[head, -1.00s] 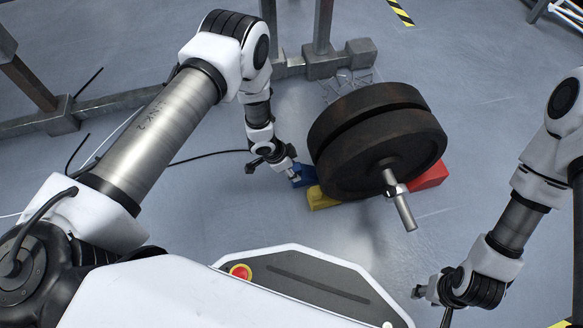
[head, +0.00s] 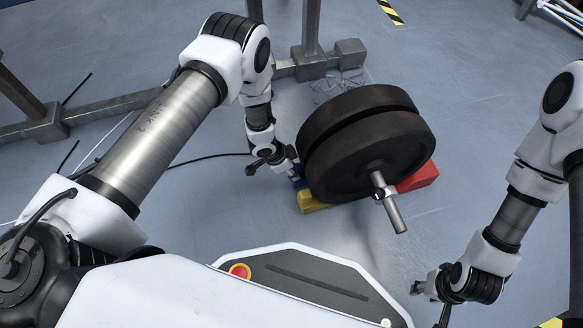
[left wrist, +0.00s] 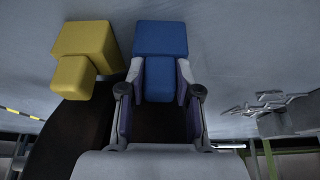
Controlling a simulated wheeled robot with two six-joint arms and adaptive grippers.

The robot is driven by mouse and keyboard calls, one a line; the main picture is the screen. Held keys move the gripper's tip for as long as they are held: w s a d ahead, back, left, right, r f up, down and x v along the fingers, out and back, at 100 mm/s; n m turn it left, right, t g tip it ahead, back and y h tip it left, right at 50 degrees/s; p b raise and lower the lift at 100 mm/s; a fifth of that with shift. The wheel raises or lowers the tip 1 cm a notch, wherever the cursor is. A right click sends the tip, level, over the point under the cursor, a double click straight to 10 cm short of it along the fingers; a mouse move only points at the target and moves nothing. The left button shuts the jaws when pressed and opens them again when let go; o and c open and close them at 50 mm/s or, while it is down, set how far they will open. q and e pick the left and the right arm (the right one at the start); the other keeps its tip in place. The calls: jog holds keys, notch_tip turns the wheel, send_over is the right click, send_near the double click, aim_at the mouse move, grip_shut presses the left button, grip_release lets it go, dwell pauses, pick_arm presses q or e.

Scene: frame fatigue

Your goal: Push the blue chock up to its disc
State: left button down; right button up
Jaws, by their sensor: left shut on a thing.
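The blue chock (head: 298,183) lies on the floor at the left side of the dark double disc (head: 350,150). Only a small part of it shows in the head view, so I cannot tell whether it touches the disc. My left gripper (head: 292,171) is shut on the blue chock. In the left wrist view the chock (left wrist: 161,42) sits between both fingers (left wrist: 160,82), and dark disc surface (left wrist: 160,122) shows behind it. My right gripper (head: 420,285) hangs low at the right, away from the discs; its finger opening is unclear.
A yellow chock (head: 313,203) lies at the discs' lower left and a red chock (head: 418,178) at their right. A metal bar (head: 390,207) sticks out from the disc centre. A grey steel frame (head: 310,65) stands behind. Floor in front of the bar is clear.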

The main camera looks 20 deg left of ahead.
pick_arm(q)
jog(key=c, duration=0.7)
grip_release()
jog(key=v, duration=1.2)
jog(key=shift+w, duration=0.1)
